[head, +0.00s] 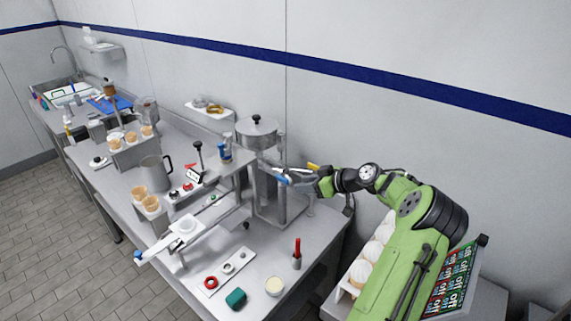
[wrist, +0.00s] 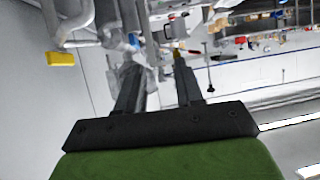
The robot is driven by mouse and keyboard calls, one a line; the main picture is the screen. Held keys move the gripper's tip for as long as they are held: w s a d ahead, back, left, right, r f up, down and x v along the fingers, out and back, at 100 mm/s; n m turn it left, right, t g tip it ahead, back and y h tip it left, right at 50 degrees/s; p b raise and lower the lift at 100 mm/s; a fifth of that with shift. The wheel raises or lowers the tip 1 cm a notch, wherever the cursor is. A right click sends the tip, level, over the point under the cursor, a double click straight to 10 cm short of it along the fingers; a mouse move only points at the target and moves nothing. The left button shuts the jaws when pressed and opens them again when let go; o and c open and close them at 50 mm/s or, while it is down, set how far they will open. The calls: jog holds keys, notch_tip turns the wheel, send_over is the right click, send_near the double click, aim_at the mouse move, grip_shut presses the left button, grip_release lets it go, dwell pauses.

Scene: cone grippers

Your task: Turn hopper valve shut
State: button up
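The hopper (head: 257,134) is a grey metal cylinder with a black-knobbed lid, on a metal stand at the back of the counter. A yellow grip (head: 314,168) shows just right of the hopper. In the wrist view a yellow grip (wrist: 61,58) sits at the end of grey metal parts, left of my fingers and apart from them. My gripper (head: 291,178) is in front of the hopper's lower right side. In the wrist view my gripper (wrist: 156,68) has its dark fingers apart, with nothing clearly held. A blue piece shows by the fingertips; whether it touches is unclear. The valve body is hard to make out.
A metal jug (head: 157,173), cones in holders (head: 131,141) and a red-handled tool (head: 297,253) stand on the counter. A white tray (head: 230,272) lies at the front. A sink (head: 70,92) is far left. The wall is close behind the hopper.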

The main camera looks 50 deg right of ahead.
jog(key=t+h, duration=0.1)
send_near(284, 178)
jog(key=shift+m, duration=0.3)
jog(key=p+x, duration=0.3)
jog(key=x, duration=0.6)
jog(key=shift+w, duration=0.2)
grip_shut()
